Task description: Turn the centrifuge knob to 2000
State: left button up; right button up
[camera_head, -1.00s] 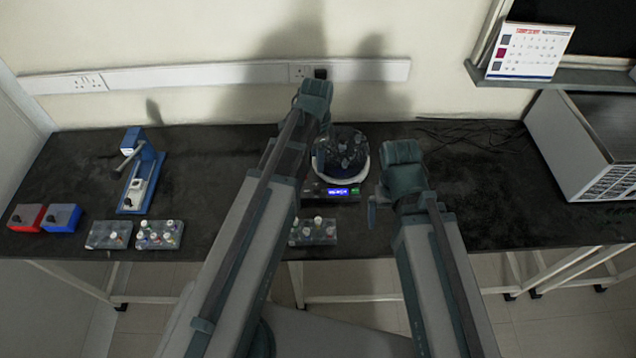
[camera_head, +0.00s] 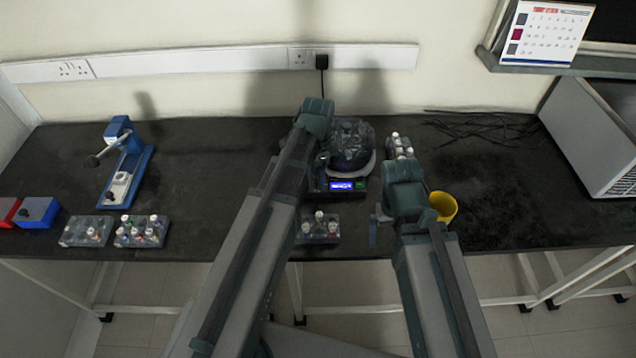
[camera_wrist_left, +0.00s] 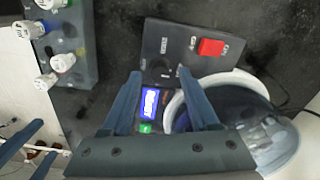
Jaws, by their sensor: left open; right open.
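The centrifuge (camera_head: 350,150) stands on the black bench in the head view, with a clear lid and a lit blue display (camera_head: 347,186). The display also shows in the left wrist view (camera_wrist_left: 150,102), above a green button (camera_wrist_left: 146,128). There, a dark panel carries a red switch (camera_wrist_left: 211,47) and a dark round knob (camera_wrist_left: 160,71). My left gripper (camera_wrist_left: 159,73) is open, with its fingertips on either side of the knob; contact cannot be told. My left arm hides this gripper in the head view.
A vial rack (camera_head: 318,232) sits in front of the centrifuge, another (camera_head: 400,147) behind my right arm. A yellow cup (camera_head: 443,206) stands right of that arm. More racks (camera_head: 141,232) and a blue device (camera_head: 126,165) are at left.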

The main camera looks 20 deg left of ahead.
pick_arm(q)
jog(key=shift+f, duration=0.3)
pick_arm(e)
jog(key=shift+f, duration=0.35)
pick_arm(q)
grip_shut()
jog(key=shift+n, duration=0.4)
jog(key=n, duration=0.3)
jog(key=shift+n, duration=0.4)
jog(key=n, duration=0.4)
jog(key=shift+n, duration=0.3)
jog(key=n, duration=0.4)
jog(key=shift+a, duration=0.1)
jog(key=n, duration=0.4)
jog(key=shift+n, duration=0.5)
